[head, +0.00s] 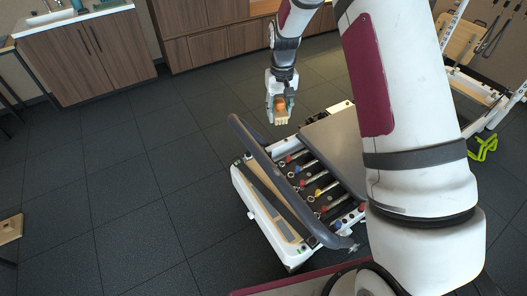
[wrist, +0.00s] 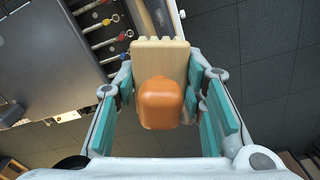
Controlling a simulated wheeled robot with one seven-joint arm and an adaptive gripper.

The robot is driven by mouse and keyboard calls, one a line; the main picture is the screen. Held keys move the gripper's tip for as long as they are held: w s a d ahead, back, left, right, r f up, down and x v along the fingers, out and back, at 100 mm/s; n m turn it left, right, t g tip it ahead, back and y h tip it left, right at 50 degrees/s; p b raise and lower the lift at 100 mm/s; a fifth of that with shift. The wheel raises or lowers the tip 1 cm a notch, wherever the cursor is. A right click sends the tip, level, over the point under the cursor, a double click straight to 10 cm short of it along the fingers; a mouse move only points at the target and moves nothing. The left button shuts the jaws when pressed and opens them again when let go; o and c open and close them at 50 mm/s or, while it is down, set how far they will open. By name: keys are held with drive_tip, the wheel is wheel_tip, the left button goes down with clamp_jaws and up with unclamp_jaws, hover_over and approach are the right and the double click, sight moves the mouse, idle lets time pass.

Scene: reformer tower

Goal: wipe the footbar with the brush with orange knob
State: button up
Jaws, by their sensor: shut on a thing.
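My gripper (head: 280,104) is shut on the brush with the orange knob (wrist: 160,103). The knob sits between the two teal-padded fingers in the wrist view, and the brush's pale block (wrist: 160,56) points away from the palm. In the head view the brush (head: 281,119) hangs below the fingers, its pale end down. The footbar (head: 283,185) is a dark grey padded bar across the near end of the reformer. The brush is beyond and above the bar's upper left end, apart from it in the head view. In the wrist view the bar (wrist: 157,18) shows behind the pale block.
Springs with coloured ends (head: 318,187) lie beside the footbar, next to the grey carriage (head: 340,143). My arm covers the reformer's right side. Dark tiled floor (head: 110,190) is open to the left. Wooden cabinets (head: 85,58) line the back.

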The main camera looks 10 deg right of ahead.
wheel_tip(320, 180, down, 10)
drive_tip(key=m+b, duration=0.3)
drive_tip(key=b, duration=0.6)
drive_tip(key=m+b, duration=0.7)
drive_tip(key=m, duration=0.2)
approach(277, 174)
drive_tip(key=w+r, duration=0.2)
drive_tip(key=w, duration=0.1)
drive_tip(key=shift+a+f+m+b, duration=0.25)
drive_tip(key=shift+f+m+b, duration=0.25)
drive_tip(key=shift+m, duration=0.05)
drive_tip(key=shift+a+f+m+b, duration=0.2)
drive_tip(key=shift+f+m+b, duration=0.25)
drive_tip(key=shift+f+m, duration=0.1)
drive_tip(key=shift+f+b, duration=2.05)
drive_tip(key=shift+f, duration=1)
drive_tip(key=shift+s+d+p, duration=0.25)
drive_tip(key=shift+s, duration=0.5)
drive_tip(key=shift+s+d+p, duration=0.2)
drive_tip(key=shift+s+d, duration=0.05)
drive_tip(key=shift+s, duration=0.5)
drive_tip(key=shift+f, duration=0.3)
drive_tip(key=shift+w, duration=0.1)
